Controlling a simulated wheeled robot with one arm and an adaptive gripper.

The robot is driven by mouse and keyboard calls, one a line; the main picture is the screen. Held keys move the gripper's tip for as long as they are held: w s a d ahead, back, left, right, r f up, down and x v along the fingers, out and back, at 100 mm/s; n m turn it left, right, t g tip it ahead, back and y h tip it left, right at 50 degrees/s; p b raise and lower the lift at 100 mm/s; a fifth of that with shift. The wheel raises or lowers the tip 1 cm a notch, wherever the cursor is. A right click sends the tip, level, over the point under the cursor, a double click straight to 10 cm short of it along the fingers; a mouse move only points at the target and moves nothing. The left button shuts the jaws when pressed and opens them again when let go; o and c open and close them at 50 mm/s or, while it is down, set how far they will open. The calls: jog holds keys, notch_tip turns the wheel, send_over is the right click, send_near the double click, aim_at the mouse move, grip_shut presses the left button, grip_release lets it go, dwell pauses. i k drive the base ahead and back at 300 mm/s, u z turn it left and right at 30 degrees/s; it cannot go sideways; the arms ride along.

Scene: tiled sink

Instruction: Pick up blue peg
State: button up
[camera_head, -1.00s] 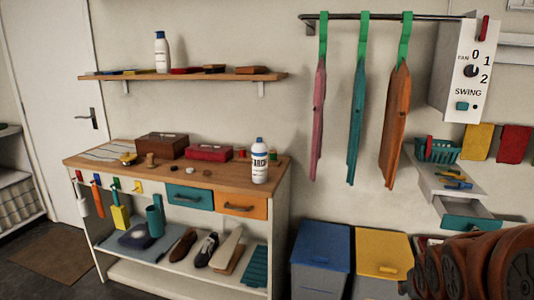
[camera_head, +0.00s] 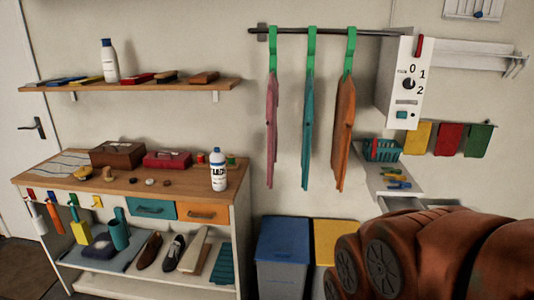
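Several small pegs, blue, yellow and green, lie on a small white wall shelf (camera_head: 378,186) at the right. One that looks like the blue peg (camera_head: 401,186) lies toward the shelf's front, but it is too small to tell its exact shape or position. A teal basket (camera_head: 381,150) with a red item stands behind them on the same shelf. My reddish-brown arm fills the lower right, below and in front of this shelf. My gripper is not in view.
Blue-lidded (camera_head: 284,240) and yellow-lidded (camera_head: 331,240) bins stand on the floor below the hanging clothes (camera_head: 308,130). A white control box (camera_head: 400,85) hangs above the shelf. A wooden-topped workbench (camera_head: 130,181) with a white bottle (camera_head: 218,170) stands at the left.

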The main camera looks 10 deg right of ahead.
aim_at(403, 185)
jog(key=z, duration=1.2)
